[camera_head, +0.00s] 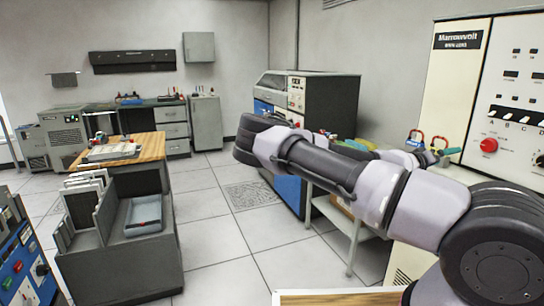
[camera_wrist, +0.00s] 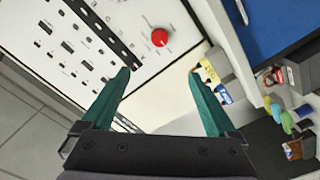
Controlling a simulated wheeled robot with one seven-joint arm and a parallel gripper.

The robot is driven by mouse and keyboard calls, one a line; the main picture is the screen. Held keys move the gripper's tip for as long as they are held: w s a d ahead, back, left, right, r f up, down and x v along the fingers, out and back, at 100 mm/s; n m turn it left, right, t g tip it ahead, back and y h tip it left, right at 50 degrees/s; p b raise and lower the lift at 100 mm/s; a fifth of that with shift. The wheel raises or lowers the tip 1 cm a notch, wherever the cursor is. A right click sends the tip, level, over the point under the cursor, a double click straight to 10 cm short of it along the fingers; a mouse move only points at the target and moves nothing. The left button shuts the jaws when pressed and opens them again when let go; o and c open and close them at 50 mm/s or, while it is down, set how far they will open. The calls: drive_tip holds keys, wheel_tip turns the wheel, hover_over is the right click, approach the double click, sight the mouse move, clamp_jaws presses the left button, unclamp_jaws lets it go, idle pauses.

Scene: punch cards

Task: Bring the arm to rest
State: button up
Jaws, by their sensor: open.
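My arm (camera_head: 325,165) stretches across the right half of the head view, raised above the floor and in front of the cabinets. My gripper (camera_wrist: 161,70) shows in the wrist view with its two green fingers wide apart. It is open and nothing is between the fingers. In the head view a green fingertip part (camera_head: 447,151) shows past the arm, but most of the gripper is hidden behind the arm.
A white control panel (camera_head: 505,100) with a red knob (camera_head: 489,145) stands at the right, close to my arm. A dark cabinet (camera_head: 330,105) is behind the arm. A grey rack (camera_head: 115,245) and a wood-topped table (camera_head: 150,146) stand at the left. Tiled floor (camera_head: 205,205) between is clear.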

drive_tip(key=s+a+f+m+g+y, duration=0.3)
drive_tip(key=s+f+m+g+y, duration=0.25)
drive_tip(key=f, duration=0.65)
drive_tip(key=a+r+y, duration=0.1)
drive_tip(key=a+y, duration=0.7)
drive_tip(key=a, duration=0.3)
drive_tip(key=s+a+r+n+t+y, duration=0.1)
drive_tip(key=s+a+r+t+y, duration=0.15)
drive_tip(key=a+r, duration=0.45)
drive_tip(key=s+a+r+n+t+y, duration=0.1)
drive_tip(key=a+r+n+y, duration=0.2)
drive_tip(key=r, duration=0.7)
drive_tip(key=s+a+r+n+t, duration=0.1)
drive_tip(key=s+a+r, duration=0.1)
drive_tip(key=s+r, duration=0.5)
drive_tip(key=s+a+r+t, duration=0.1)
drive_tip(key=s+a+r, duration=0.2)
drive_tip(key=s+r, duration=0.3)
drive_tip(key=shift+s+a+r+n, duration=0.3)
drive_tip(key=shift+s+r+n, duration=0.1)
drive_tip(key=shift+r, duration=0.3)
